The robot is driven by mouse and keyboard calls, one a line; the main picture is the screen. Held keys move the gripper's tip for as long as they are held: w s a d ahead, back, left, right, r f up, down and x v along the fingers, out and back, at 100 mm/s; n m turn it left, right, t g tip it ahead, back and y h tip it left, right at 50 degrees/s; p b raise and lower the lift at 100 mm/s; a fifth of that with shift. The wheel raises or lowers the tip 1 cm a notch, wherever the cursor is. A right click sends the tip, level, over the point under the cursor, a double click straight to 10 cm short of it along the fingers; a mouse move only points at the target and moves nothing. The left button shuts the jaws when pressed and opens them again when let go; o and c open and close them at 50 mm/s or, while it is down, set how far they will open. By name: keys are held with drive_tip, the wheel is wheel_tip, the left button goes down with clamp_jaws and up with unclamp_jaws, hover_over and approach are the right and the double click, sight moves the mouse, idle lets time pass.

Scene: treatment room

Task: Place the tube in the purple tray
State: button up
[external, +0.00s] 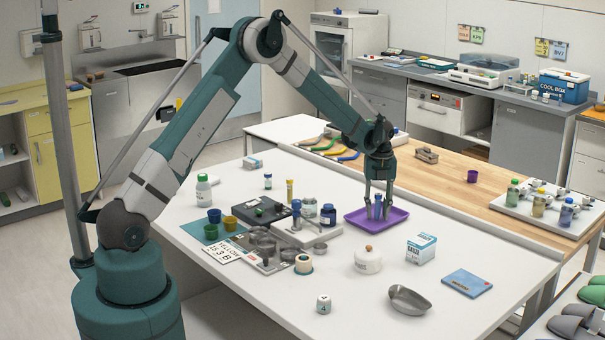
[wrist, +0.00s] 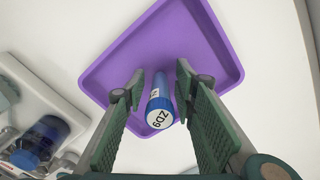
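The purple tray (external: 398,222) lies on the white table; it fills the upper middle of the wrist view (wrist: 115,70). The blue tube (external: 377,208) is at the tray, between my fingers. In the wrist view the tube (wrist: 160,84) shows its round white labelled end toward the camera, with its far end over the tray floor. It looks roughly upright. My gripper (external: 377,200) points down over the tray. Its fingertips (wrist: 160,85) stand on either side of the tube, with a visible gap on each side. Contact between the tube's base and the tray is hard to see.
Left of the tray stand a dark blue-lidded jar (external: 328,215) and a grey rack (external: 300,235). In front are a white lidded pot (external: 368,261), a small box (external: 421,248) and a metal kidney dish (external: 409,300). A raised ledge (external: 440,205) runs behind the tray.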

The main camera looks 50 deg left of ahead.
sight(378, 194)
wheel_tip(378, 194, up, 12)
drive_tip(key=shift+r+p, duration=0.1)
drive_tip(key=shift+p, duration=0.25)
idle(0.9)
drive_tip(key=shift+s+r, duration=0.35)
drive_tip(key=shift+r, duration=0.25)
drive_tip(key=s+r+n+t, duration=0.3)
drive_tip(key=s+r+n, duration=0.9)
drive_tip(key=s+r, duration=1.05)
drive_tip(key=s+f+n+t, duration=0.2)
drive_tip(key=s+n, duration=0.5)
drive_tip(key=s, duration=0.8)
drive_tip(key=s+f+n+t, duration=0.2)
drive_tip(key=s+n, duration=0.5)
drive_tip(key=s, duration=0.8)
drive_tip(key=shift+s+f, duration=0.25)
drive_tip(key=shift+s, duration=0.05)
